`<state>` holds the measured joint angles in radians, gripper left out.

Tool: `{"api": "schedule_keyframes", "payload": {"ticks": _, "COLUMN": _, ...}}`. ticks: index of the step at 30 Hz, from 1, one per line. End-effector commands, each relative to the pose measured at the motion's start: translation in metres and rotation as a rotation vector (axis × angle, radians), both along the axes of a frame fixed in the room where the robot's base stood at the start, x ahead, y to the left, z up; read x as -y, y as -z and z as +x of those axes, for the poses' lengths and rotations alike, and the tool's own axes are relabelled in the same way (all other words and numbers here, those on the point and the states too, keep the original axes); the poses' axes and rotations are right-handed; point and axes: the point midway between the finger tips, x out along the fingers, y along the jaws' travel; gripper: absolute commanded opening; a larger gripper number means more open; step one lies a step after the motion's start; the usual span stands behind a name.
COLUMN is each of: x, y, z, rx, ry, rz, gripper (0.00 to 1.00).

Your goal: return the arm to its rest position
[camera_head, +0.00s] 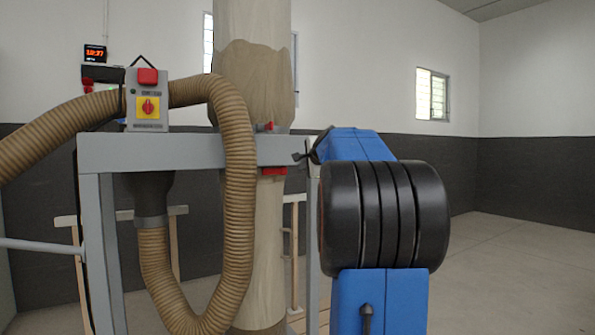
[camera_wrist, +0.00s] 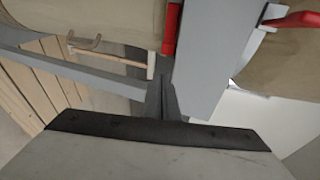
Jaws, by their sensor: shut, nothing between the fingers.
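My gripper (camera_head: 300,157) shows small and dark at the left end of my blue arm, close to the right end of the grey machine frame (camera_head: 190,152). In the wrist view, its narrow grey fingers (camera_wrist: 162,98) appear shut together at the lower middle, with nothing seen between them. My arm is bent, with its large black joint on the right side of the head view. Whether the gripper touches the frame cannot be told.
The grey frame carries a ribbed brown hose (camera_head: 240,150), a switch box (camera_head: 147,100) and a tall beige bag (camera_head: 254,80). Red clamps (camera_head: 273,171) sit by the bag. Wooden pieces (camera_head: 294,250) stand behind. Open floor (camera_head: 510,260) lies to the right.

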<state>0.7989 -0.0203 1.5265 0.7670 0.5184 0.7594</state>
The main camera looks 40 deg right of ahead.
Motion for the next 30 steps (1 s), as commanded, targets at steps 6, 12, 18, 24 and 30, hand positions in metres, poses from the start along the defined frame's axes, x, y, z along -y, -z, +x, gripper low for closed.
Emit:
{"api": "schedule_keyframes", "payload": {"ticks": 6, "x": -0.006, "y": -0.009, "z": -0.026, "rx": 0.0, "ry": 0.001, "rz": -0.002, "gripper": 0.0}}
{"api": "schedule_keyframes", "payload": {"ticks": 12, "x": -0.007, "y": -0.01, "z": -0.032, "rx": 0.0, "ry": 0.0, "rz": -0.001, "gripper": 0.0}}
{"api": "schedule_keyframes", "payload": {"ticks": 18, "x": -0.01, "y": -0.01, "z": -0.032, "rx": -0.003, "ry": -0.003, "rz": -0.002, "gripper": 0.0}}
{"api": "schedule_keyframes", "payload": {"ticks": 24, "x": -0.064, "y": 0.011, "z": -0.03, "rx": -0.083, "ry": -0.092, "rz": -0.054, "gripper": 0.0}}
{"api": "schedule_keyframes", "payload": {"ticks": 30, "x": -0.173, "y": 0.065, "z": -0.042, "rx": -0.255, "ry": -0.291, "rz": -0.179, "gripper": 0.0}}
